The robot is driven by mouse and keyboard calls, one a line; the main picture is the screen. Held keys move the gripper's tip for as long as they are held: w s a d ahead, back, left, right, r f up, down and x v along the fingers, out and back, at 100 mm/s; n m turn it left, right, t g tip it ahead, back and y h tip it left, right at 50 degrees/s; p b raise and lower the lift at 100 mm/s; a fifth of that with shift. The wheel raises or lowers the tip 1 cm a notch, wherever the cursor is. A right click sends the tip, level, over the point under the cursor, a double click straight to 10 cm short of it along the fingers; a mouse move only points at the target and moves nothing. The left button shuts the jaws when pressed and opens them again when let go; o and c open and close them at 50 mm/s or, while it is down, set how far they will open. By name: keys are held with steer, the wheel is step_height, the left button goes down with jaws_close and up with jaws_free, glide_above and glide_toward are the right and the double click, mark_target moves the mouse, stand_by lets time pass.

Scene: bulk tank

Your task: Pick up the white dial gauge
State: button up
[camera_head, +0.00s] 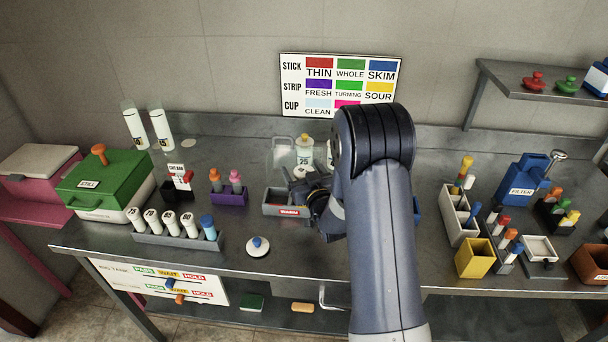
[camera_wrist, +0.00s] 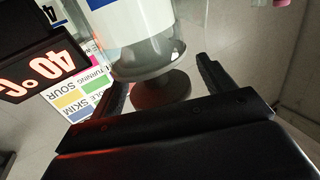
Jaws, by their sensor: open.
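I cannot make out a clear dial gauge face in either view. My gripper (camera_head: 308,190) is over the grey tray marked WARM (camera_head: 285,211), partly hidden by my arm. In the wrist view my gripper (camera_wrist: 161,72) is open, with a clear, blue-labelled vessel with a dark round end (camera_wrist: 160,90) between or just beyond its fingers. Contact cannot be told.
A jar marked 25 (camera_head: 305,157) stands behind the gripper. A rack of white tubes (camera_head: 180,239) and a green box (camera_head: 107,178) are at left. A yellow bin (camera_head: 475,258) is at right. A 40°C display (camera_wrist: 45,72) shows in the wrist view.

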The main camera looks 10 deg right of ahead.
steer(key=shift+w, duration=0.35)
steer(key=c, duration=1.1)
steer(key=shift+c, duration=0.2)
steer(key=shift+r, duration=0.15)
